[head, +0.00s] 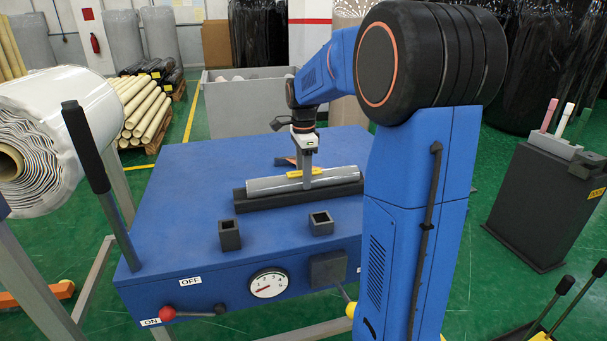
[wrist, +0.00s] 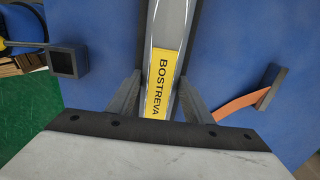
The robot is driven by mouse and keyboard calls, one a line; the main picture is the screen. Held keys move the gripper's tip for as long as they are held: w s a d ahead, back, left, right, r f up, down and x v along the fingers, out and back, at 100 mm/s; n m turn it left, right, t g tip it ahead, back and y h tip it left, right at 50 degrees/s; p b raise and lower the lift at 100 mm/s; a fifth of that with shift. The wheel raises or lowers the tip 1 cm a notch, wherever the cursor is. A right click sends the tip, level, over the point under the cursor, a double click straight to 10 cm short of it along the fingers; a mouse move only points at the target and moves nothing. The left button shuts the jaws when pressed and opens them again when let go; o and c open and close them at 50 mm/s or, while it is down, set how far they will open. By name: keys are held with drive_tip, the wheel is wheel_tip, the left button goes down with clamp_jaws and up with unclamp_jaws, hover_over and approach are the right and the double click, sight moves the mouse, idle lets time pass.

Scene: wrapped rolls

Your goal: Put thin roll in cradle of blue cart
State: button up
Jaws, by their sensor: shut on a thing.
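The thin roll (head: 335,175) is grey with a yellow label and lies lengthwise along the black cradle (head: 298,199) on top of the blue cart (head: 180,200). It looks seated in the cradle, but I cannot tell whether it bears fully on it. My gripper (head: 306,172) points down and is shut on the roll near its middle, at the label. In the wrist view the roll (wrist: 163,35) runs between the two fingers of my gripper (wrist: 160,100), and its label reads BOSTREVA. The roll's underside is hidden.
Two square black sockets (head: 230,236) (head: 321,223) stand on the cart in front of the cradle. An orange strap (wrist: 238,110) lies behind it. A black upright handle (head: 88,150) rises at the cart's left. A large wrapped roll (head: 60,135) is at far left.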

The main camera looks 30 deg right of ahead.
drive_tip(key=o, duration=1.6)
wheel_tip(320, 180, up, 17)
drive_tip(key=shift+r, duration=0.15)
